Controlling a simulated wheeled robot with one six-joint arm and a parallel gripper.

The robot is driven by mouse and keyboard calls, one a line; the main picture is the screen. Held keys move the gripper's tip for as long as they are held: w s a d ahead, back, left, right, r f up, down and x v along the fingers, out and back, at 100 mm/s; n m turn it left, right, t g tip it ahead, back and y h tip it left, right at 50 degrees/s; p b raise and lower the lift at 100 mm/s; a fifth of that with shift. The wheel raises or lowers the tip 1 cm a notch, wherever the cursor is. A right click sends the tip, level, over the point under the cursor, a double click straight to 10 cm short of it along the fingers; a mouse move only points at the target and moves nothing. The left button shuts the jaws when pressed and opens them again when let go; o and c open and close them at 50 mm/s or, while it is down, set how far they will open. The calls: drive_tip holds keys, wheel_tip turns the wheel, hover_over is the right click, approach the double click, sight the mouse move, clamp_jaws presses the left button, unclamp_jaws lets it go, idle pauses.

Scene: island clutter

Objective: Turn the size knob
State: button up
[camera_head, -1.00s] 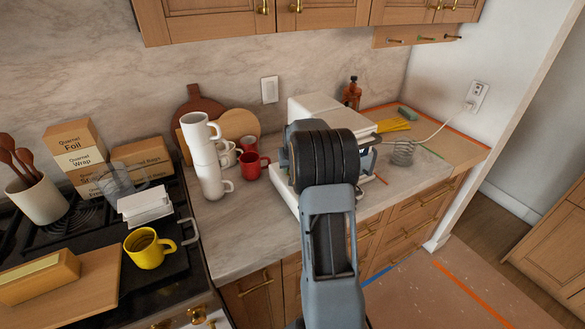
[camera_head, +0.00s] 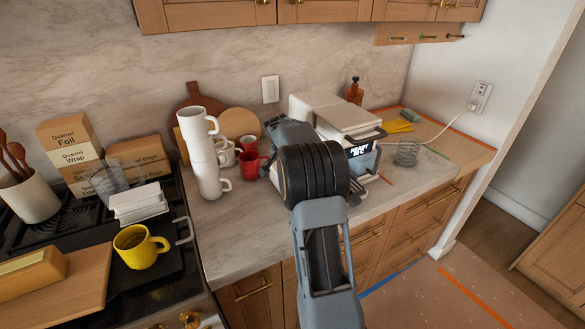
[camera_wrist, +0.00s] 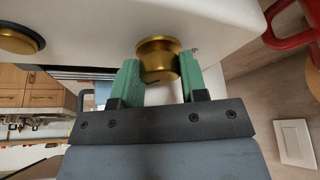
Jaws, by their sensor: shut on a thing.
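A white machine (camera_head: 343,117) stands on the counter against the back wall, with a lit display (camera_head: 363,160) on its front. In the wrist view its white front (camera_wrist: 105,28) carries a brass knob (camera_wrist: 157,50). My gripper (camera_wrist: 158,72) has its green fingers on both sides of this knob and is shut on it. A second brass knob (camera_wrist: 20,40) sits to the left, apart from the fingers. I cannot read a label on either knob. In the head view my arm hides the gripper and both knobs.
Stacked white mugs (camera_head: 201,150) and a red mug (camera_head: 250,163) stand left of the machine. A glass (camera_head: 407,152) and a power cord (camera_head: 450,118) are to its right. A yellow mug (camera_head: 138,247) is on the stove. Bare counter (camera_head: 235,232) lies in front of the mugs.

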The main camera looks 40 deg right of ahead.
drive_tip(key=shift+m, duration=0.3)
idle(0.4)
drive_tip(key=o, duration=0.9)
drive_tip(key=b+v, duration=0.1)
drive_tip(key=v, duration=1.2)
drive_tip(key=shift+w+a+r, duration=0.1)
drive_tip(key=shift+a+r, duration=0.1)
drive_tip(key=shift+r, duration=0.2)
